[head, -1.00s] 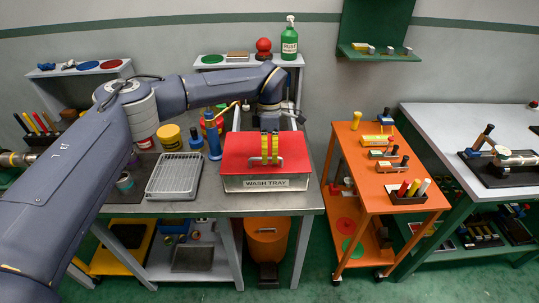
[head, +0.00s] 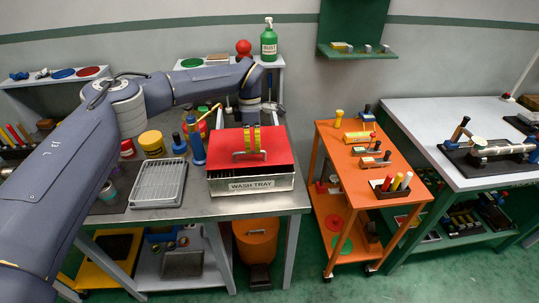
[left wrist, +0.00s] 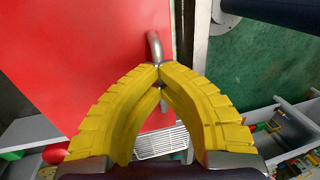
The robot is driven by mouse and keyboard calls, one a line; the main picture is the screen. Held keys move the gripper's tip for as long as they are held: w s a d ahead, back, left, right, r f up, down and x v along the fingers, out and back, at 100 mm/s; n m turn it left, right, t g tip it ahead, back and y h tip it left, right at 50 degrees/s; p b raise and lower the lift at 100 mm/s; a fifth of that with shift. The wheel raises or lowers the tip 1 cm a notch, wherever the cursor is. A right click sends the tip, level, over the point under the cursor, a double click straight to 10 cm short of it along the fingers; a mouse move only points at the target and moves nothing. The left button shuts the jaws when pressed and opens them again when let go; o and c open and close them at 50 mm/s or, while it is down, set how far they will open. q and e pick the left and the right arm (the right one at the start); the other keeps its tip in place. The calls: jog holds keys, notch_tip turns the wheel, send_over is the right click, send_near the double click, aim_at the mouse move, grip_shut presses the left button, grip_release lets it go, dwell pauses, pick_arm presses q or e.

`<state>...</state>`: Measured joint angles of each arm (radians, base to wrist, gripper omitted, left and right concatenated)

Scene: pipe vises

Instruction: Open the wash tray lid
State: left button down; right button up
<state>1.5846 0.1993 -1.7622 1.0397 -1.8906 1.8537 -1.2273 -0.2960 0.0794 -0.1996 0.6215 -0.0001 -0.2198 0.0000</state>
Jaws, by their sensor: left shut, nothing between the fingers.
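The wash tray (head: 250,185) is a grey metal box with a "WASH TRAY" label on the workbench. Its red lid (head: 222,147) has its front edge raised a little above the tray's front wall, leaving a gap. The lid's metal handle (head: 238,157) is at that front edge. My left gripper (head: 252,150) is shut and empty, its yellow fingers at the handle. In the left wrist view the fingertips (left wrist: 160,78) meet by the handle (left wrist: 154,46), with the red lid (left wrist: 80,60) to the left. I cannot tell whether the fingers are hooked under the handle. My right gripper is out of view.
A wire drying rack (head: 158,184) lies left of the tray. A blue bottle (head: 196,145) and a yellow tub (head: 152,143) stand behind the rack. A green bottle (head: 269,42) is on the back shelf. An orange cart (head: 345,170) stands to the right.

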pick_arm(q)
jog(key=c, duration=2)
grip_release()
jog(key=shift+d+f, duration=0.15)
jog(key=shift+d, duration=0.05)
jog(key=shift+o, duration=1)
jog(key=shift+a, duration=0.1)
jog(key=shift+o, duration=1.5)
jog(key=shift+a, duration=0.1)
jog(key=shift+r, duration=0.45)
notch_tip(320, 180, up, 11)
jog(key=w, duration=0.2)
jog(key=shift+w+a, duration=0.15)
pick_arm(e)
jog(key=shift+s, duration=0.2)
